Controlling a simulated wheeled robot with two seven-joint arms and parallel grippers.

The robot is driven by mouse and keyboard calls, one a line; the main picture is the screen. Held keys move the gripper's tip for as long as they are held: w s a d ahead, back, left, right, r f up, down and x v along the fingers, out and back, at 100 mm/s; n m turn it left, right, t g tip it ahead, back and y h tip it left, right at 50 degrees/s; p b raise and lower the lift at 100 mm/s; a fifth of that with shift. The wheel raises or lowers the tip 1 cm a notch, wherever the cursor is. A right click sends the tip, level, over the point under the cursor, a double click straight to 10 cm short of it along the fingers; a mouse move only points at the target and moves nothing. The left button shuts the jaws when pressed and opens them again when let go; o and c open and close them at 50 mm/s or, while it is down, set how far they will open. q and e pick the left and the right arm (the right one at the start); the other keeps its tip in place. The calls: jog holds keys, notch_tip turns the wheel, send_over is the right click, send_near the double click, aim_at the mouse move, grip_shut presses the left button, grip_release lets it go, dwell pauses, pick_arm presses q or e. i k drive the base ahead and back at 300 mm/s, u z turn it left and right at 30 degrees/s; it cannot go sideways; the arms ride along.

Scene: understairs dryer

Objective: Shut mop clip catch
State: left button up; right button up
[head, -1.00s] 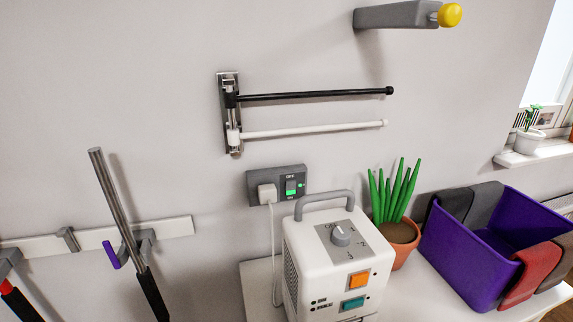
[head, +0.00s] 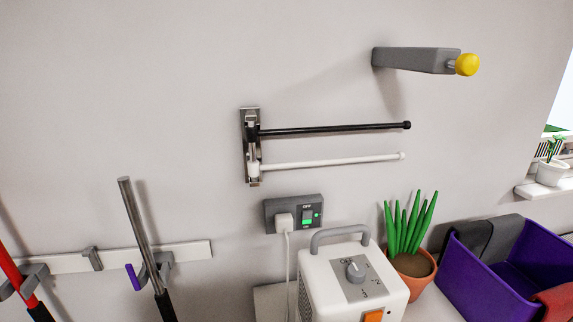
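A white rail (head: 190,255) on the wall at the lower left carries several grey clips. One clip (head: 160,268) sits around or beside a metal pole with a black lower part (head: 137,222), which leans a little to the left. A purple catch lever (head: 133,277) sticks out at the left of that clip, apart from the clip's right side. A red pole (head: 12,270) stands in another clip (head: 28,280) at the far left. A small grey clip (head: 92,258) between them is empty. Neither of my grippers is in view.
A white dryer unit (head: 330,278) stands below a wall socket (head: 293,213), with a potted plant (head: 412,265) and a purple bin (head: 480,280) to its right. Black and white swing arms (head: 335,129) and a grey bracket with a yellow knob (head: 415,60) stick out from the wall.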

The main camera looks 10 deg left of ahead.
aim_at(129, 267)
jog(key=u, duration=1.35)
jog(key=k, duration=1.25)
jog(key=u, duration=0.6)
jog(key=i, duration=0.8)
jog(key=u, duration=0.5)
